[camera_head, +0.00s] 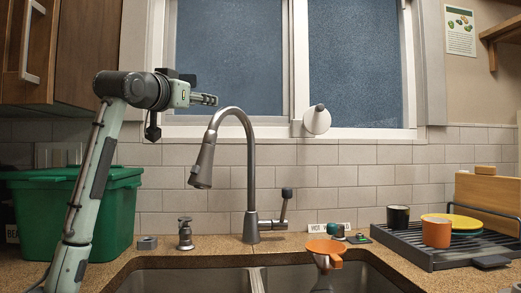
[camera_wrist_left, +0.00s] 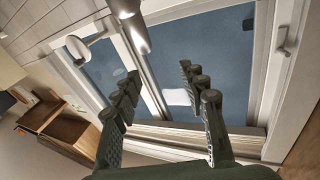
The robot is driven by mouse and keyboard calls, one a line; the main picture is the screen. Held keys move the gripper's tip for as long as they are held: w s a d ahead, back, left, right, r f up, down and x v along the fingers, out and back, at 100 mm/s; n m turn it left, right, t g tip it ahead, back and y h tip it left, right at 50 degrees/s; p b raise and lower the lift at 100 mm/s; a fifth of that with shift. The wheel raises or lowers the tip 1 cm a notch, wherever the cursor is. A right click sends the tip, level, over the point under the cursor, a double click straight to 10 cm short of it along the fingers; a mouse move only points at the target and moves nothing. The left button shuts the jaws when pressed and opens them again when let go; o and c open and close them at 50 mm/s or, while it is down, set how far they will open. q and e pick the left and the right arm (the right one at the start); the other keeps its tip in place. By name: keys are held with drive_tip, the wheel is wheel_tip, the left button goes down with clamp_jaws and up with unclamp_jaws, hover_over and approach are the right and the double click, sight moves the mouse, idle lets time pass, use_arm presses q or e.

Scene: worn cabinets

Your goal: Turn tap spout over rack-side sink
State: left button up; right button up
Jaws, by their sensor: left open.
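The grey gooseneck tap (camera_head: 251,190) stands behind the sink, and its spout head (camera_head: 203,165) hangs on the left, above the left basin (camera_head: 190,280). The right basin (camera_head: 365,277), on the rack side, lies beyond the divider (camera_head: 257,281). My left gripper (camera_head: 208,99) is raised in front of the window, just above and left of the spout's arch. In the left wrist view the gripper (camera_wrist_left: 165,88) is open with nothing between its fingers. A grey tube, apparently the spout (camera_wrist_left: 132,22), shows beyond the fingertips. My right gripper is not in view.
A dish rack (camera_head: 425,252) with a black cup (camera_head: 398,217), an orange cup (camera_head: 436,232) and plates stands at right. An orange item (camera_head: 325,249) is at the sink. A soap dispenser (camera_head: 185,234) and green bin (camera_head: 110,210) are left. A white round fixture (camera_head: 317,120) sits on the window.

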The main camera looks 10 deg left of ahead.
sight(218, 114)
use_arm(q)
drive_tip(key=shift+w+d+f+m+g+h, duration=0.25)
drive_tip(key=shift+w+d+f, duration=0.1)
drive_tip(key=shift+f, duration=0.25)
drive_tip(key=shift+w+d+f+m+g+h, duration=0.15)
drive_tip(key=shift+w+d+f+g, duration=0.15)
drive_tip(key=shift+f, duration=0.25)
drive_tip(key=shift+w+d+f, duration=0.1)
drive_tip(key=shift+w+d, duration=0.1)
drive_tip(key=shift+w, duration=0.05)
drive_tip(key=w+p, duration=0.1)
drive_tip(key=w, duration=0.2)
drive_tip(key=w+d+p, duration=0.1)
drive_tip(key=w, duration=0.1)
drive_tip(key=shift+w, duration=0.4)
drive_tip(key=shift+w+d, duration=0.15)
drive_tip(key=shift+w, duration=0.4)
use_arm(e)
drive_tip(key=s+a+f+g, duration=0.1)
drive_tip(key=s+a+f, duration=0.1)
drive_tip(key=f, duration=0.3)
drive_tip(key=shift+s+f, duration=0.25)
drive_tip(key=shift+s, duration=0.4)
use_arm(q)
clamp_jaws()
